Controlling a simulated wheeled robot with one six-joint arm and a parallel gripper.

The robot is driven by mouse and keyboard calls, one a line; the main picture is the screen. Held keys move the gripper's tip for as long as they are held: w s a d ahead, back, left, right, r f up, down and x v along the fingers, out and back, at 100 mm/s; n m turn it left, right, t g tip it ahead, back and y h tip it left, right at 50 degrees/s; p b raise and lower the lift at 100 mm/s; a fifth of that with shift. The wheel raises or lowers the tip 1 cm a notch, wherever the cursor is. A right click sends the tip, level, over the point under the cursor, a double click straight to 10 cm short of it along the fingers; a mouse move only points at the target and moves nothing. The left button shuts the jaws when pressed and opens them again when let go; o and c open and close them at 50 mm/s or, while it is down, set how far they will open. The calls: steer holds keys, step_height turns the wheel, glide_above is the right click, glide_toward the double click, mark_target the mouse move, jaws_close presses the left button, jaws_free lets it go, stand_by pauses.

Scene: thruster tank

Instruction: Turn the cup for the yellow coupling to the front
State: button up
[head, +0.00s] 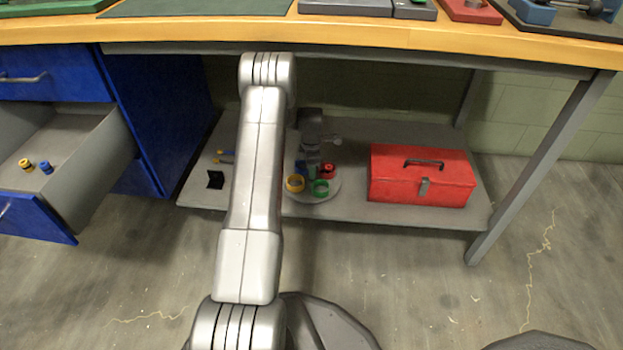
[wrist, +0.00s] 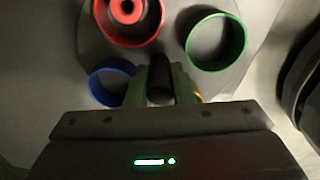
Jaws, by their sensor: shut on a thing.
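A round grey turntable (head: 324,196) on the lower shelf bears coloured ring-shaped cups. The yellow cup (head: 294,183) is at its front left and the green cup (head: 320,187) at its front, slightly right. The red cup (head: 329,170) is behind on the right, the blue cup (head: 301,167) behind on the left. In the wrist view the red cup (wrist: 150,28) holds a red coupling (wrist: 127,8); the green cup (wrist: 217,41) looks empty. My gripper (wrist: 160,84) is shut on a dark upright post (wrist: 160,70) amid the cups. It hides most of the yellow cup (wrist: 198,97).
A red toolbox (head: 422,178) stands right of the turntable on the shelf (head: 350,214). A small black bracket (head: 215,180) lies on the left. The open drawer (head: 85,165) holds a yellow coupling (head: 25,164) and a blue one (head: 46,167). The workbench top (head: 330,32) overhangs my arm.

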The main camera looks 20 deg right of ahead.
steer(key=shift+n, duration=0.4)
steer(key=shift+n, duration=0.7)
steer(key=o, duration=0.8)
steer(key=shift+r+p, duration=2.55)
steer(key=shift+r, duration=2)
steer(key=shift+f, duration=0.15)
steer(key=shift+f+b, duration=2.55)
steer(key=shift+f, duration=1.85)
